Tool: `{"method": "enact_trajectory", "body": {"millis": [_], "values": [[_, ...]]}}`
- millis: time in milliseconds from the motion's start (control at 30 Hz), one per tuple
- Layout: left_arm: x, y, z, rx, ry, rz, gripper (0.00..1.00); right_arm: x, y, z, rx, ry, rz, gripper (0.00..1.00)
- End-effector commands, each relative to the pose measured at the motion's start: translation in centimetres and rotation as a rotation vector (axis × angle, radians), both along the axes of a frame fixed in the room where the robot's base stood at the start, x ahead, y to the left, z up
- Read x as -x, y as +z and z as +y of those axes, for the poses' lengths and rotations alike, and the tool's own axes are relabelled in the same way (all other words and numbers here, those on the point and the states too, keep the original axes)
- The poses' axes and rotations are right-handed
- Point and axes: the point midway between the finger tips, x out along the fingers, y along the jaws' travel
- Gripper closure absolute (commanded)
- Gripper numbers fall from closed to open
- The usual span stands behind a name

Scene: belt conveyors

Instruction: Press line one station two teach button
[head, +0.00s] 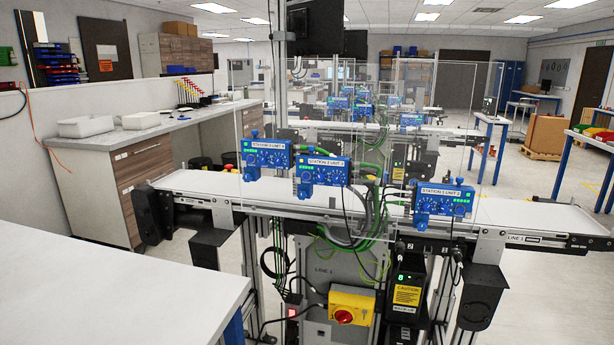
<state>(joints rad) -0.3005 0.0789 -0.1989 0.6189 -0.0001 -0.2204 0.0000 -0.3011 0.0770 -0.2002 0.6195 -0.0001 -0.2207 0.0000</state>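Three blue control units are mounted along the front conveyor, whose frame carries a "LINE 1" label (524,238). The left unit (264,160), the middle unit (322,171) and the right unit (443,201) each have a white "STATION" label, green lights and small knobs or buttons. The station numbers are too small to read surely, and I cannot tell which control is the teach button. Neither of my grippers is in view.
The white conveyor belt (520,213) runs across the middle behind clear panels. A yellow box with a red knob (344,316) sits low under it. A white table (110,290) fills the lower left. More conveyors and blue units (362,110) stand behind. Open floor lies at right.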

Motion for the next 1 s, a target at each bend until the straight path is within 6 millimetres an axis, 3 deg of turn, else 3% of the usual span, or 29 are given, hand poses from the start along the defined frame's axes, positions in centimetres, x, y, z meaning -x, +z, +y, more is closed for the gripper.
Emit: {"method": "enact_trajectory", "body": {"millis": [333,500,533,1000], "values": [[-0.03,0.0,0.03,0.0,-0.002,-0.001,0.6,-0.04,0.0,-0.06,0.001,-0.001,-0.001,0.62],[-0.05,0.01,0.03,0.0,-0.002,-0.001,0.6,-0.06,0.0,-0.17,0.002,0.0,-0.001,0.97],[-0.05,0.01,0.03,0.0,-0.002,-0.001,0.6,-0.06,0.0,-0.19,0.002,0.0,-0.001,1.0],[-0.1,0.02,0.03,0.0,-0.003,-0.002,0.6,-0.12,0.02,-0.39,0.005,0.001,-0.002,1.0]]}}
